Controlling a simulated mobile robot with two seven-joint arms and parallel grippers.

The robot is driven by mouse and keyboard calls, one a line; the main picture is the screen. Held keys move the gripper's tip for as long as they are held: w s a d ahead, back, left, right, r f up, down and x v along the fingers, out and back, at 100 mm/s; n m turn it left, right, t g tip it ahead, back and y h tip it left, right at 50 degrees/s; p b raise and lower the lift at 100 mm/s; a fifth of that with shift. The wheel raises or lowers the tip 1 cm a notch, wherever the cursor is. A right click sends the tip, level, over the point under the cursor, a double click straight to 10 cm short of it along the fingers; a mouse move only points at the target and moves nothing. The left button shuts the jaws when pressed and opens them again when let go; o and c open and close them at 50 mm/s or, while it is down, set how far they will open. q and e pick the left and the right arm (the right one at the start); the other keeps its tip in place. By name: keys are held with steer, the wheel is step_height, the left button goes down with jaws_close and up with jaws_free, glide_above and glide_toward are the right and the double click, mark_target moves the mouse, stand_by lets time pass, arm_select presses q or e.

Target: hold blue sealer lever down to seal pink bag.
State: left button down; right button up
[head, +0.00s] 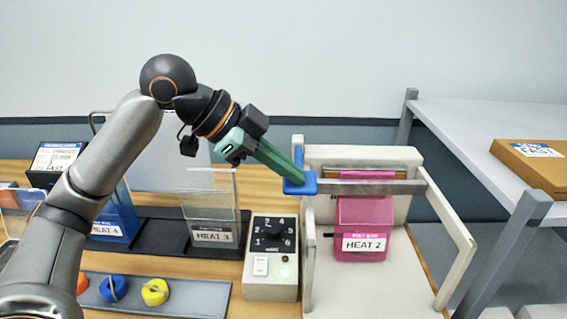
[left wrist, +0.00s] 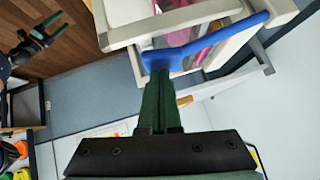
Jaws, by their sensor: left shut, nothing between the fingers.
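The blue lever (head: 299,185) is on the left side of the white sealer (head: 434,205), at the end of its grey metal bar. A pink bag (head: 364,214) labelled HEAT 2 hangs in the sealer, its upper part passing behind the bar. My left gripper (head: 291,176) is shut and empty, its green fingertips at the lever, seeming to touch its top. In the left wrist view the shut fingertips (left wrist: 161,76) meet the blue lever (left wrist: 215,40).
A clear holder labelled HEAT 3 (head: 212,234) stands in the black rack. A grey tray (head: 200,299) holds coloured knobs. A shelf (head: 480,130) with a brown box (head: 527,160) is at right.

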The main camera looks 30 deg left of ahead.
mark_target(289, 195)
arm_select(q)
steer(key=shift+m+t+y, duration=0.4)
steer(key=shift+t, duration=0.3)
steer(key=f+b, duration=0.3)
steer(key=f, duration=0.1)
steer(key=shift+s+d+f, duration=0.1)
steer(key=shift+s+d, duration=0.05)
steer(key=shift+s, duration=0.1)
steer(key=shift+f, duration=0.3)
steer(key=shift+f+m+t+b, duration=0.3)
steer(key=shift+f+t+b, duration=0.15)
steer(key=shift+b, duration=0.3)
steer(key=shift+s+d+f, duration=0.1)
steer(key=shift+f, duration=0.05)
stand_by(0.7)
